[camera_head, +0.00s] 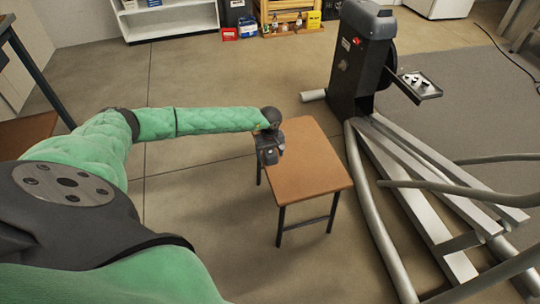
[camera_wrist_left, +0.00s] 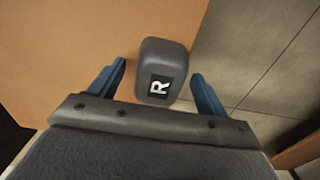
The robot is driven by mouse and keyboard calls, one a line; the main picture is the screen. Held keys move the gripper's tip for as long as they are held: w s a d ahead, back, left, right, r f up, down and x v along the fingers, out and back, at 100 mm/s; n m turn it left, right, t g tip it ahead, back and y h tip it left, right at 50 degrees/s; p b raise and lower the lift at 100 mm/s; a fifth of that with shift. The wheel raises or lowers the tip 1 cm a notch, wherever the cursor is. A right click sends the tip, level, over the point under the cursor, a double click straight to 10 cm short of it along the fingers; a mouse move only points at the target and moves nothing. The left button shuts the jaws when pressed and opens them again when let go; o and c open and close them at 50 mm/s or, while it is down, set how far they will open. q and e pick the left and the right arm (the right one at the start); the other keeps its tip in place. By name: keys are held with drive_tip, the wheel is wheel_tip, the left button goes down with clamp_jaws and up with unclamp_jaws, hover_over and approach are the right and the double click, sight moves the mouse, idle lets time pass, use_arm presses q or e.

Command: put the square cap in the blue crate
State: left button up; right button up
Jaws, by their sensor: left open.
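The square cap (camera_wrist_left: 161,62) is a dark grey rounded block with a white R on a black label. In the left wrist view it lies on the brown table top near its edge, between my left gripper's (camera_wrist_left: 158,70) two blue fingers. The fingers are open, with a gap on each side of the cap. In the head view my left gripper (camera_head: 268,152) is over the left edge of the small table (camera_head: 315,165), and the cap cannot be made out there. I cannot make out the blue crate for certain. My right gripper is not in view.
A grey machine (camera_head: 358,62) with a small parts tray (camera_head: 420,85) and long metal rails stands right of the table. The floor left of the table is clear.

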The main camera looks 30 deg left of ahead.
use_arm(q)
drive_tip(key=c, duration=1.1)
